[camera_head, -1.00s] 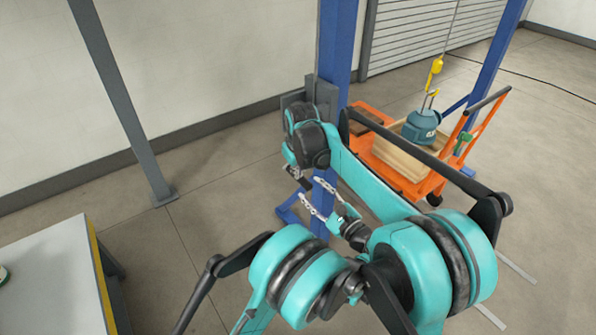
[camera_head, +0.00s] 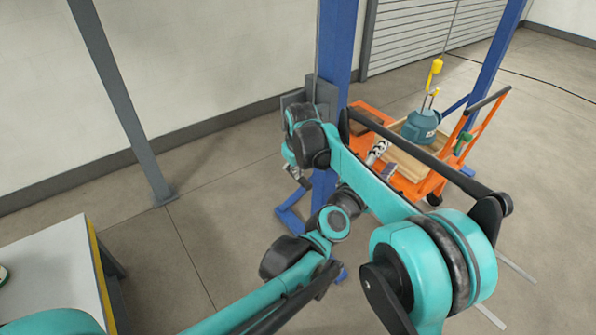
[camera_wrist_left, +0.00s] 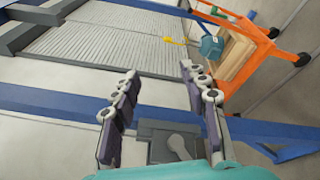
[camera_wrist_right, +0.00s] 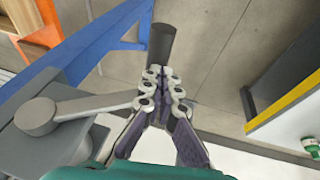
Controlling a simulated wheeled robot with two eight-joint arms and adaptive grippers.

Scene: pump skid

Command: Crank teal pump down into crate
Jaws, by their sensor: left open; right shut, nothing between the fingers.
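The teal pump (camera_head: 422,125) hangs upright under a yellow hook (camera_head: 436,66); its base is at the wooden crate (camera_head: 405,160), and I cannot tell whether it rests on the bottom. Pump (camera_wrist_left: 211,47) and crate (camera_wrist_left: 238,60) also show in the left wrist view. In the right wrist view, a grey crank arm (camera_wrist_right: 85,106) runs from its hub toward a dark handle (camera_wrist_right: 161,42). My right gripper (camera_wrist_right: 165,75) is shut and empty at the handle's near end; contact is unclear. My left gripper (camera_wrist_left: 158,72) is open and empty, before the cart in the head view (camera_head: 383,160).
The orange cart (camera_head: 410,190) carries the crate. A blue post (camera_head: 338,45) bears the winch, largely hidden by my right wrist. A second blue post (camera_head: 492,55) stands behind. A table (camera_head: 50,275) with a yellow edge is at lower left.

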